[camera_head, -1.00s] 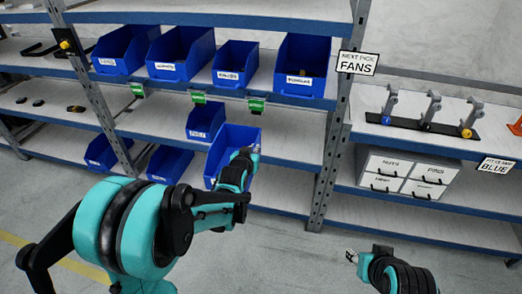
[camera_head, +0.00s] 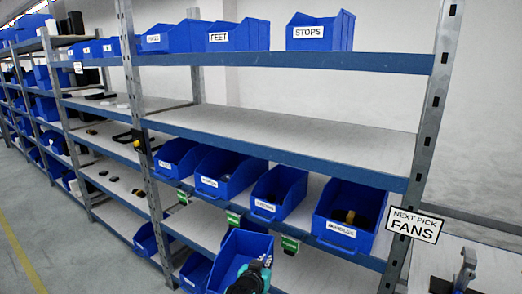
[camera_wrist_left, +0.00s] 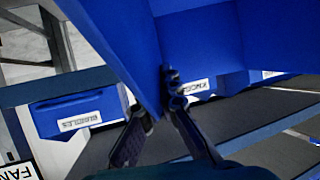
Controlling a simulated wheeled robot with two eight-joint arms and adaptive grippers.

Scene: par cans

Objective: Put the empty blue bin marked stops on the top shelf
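A blue bin labelled STOPS (camera_head: 323,31) stands on the top shelf (camera_head: 380,63), right of the FEET bin (camera_head: 238,36). Another blue bin (camera_head: 236,252) is at the bottom of the head view, in front of the lower shelves; its label is not visible. My left gripper (camera_head: 258,268) is at this bin's right edge. In the left wrist view the bin (camera_wrist_left: 115,35) fills the top, and the left fingers (camera_wrist_left: 173,90) close together on its wall edge. My right gripper is out of view.
The shelf below the top one (camera_head: 290,132) is bare. Below it stand several blue bins, including one (camera_head: 350,215) holding dark items. The top shelf is free between STOPS and this post.

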